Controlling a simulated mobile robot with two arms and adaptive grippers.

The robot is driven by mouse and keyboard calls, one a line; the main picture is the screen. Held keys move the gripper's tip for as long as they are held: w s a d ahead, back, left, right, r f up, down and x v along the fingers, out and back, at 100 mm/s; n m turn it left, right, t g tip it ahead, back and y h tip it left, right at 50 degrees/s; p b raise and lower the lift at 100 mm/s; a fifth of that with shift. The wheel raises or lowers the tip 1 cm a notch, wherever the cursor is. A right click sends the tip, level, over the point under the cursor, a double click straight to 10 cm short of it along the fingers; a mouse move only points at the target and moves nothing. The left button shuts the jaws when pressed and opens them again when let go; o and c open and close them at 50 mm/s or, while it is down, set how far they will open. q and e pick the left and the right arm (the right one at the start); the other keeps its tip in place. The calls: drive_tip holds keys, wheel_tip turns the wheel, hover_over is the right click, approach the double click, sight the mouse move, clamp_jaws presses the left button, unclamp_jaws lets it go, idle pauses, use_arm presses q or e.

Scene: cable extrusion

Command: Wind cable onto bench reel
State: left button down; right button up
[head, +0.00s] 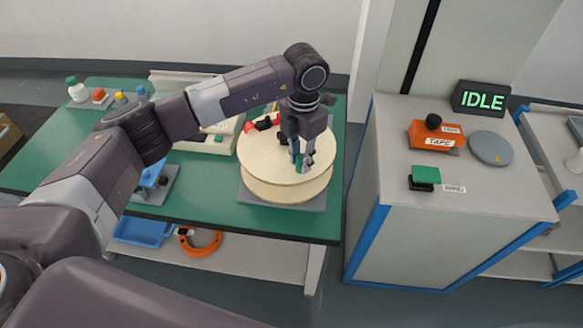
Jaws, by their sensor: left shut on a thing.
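The bench reel (262,170) has round pale wooden flanges and lies flat on a grey base plate (284,206) at the right end of the green bench. My left gripper (302,165) points down over the reel's top, right of its middle. Its fingers are shut on a small green piece (299,163), which looks like a handle on the reel; whether it is fixed to the reel is hard to tell. An orange cable coil (201,243) sits on the shelf under the bench. No cable is clearly visible on the reel. My right gripper is not in view.
A grey cabinet right of the bench carries an orange TAPE block (436,137), a grey disc (490,148), a green-topped block (424,177) and an IDLE display (480,97). A blue device (154,178) and small bottles (77,90) stand on the bench. A floor gap separates bench and cabinet.

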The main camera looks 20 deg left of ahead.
sight(323, 144)
use_arm(q)
drive_tip(key=shift+w+d+f+n+b, duration=0.15)
drive_tip(key=shift+w+d+n+b, duration=0.25)
drive_tip(key=shift+n, duration=0.2)
drive_tip(key=shift+w+d+n+b, duration=0.25)
drive_tip(key=shift+d+n+b, duration=0.05)
drive_tip(key=shift+n, duration=0.1)
drive_tip(key=w+n+b, duration=0.1)
drive_tip(key=w+d+n, duration=0.1)
drive_tip(key=shift+d+n+b, duration=0.2)
drive_tip(key=shift+n+b, duration=0.2)
drive_tip(key=w+n, duration=0.1)
drive_tip(key=w+d+n+b, duration=0.1)
drive_tip(key=shift+n, duration=0.3)
drive_tip(key=w+n+b, duration=0.1)
drive_tip(key=w+n, duration=0.2)
drive_tip(key=shift+d+b, duration=0.1)
drive_tip(key=shift+b, duration=0.25)
drive_tip(key=shift+w+n, duration=0.7)
drive_tip(key=shift+n, duration=0.4)
drive_tip(key=shift+w+a+n+b, duration=0.2)
drive_tip(key=shift+w+n+b, duration=0.1)
drive_tip(key=shift+w+n, duration=0.1)
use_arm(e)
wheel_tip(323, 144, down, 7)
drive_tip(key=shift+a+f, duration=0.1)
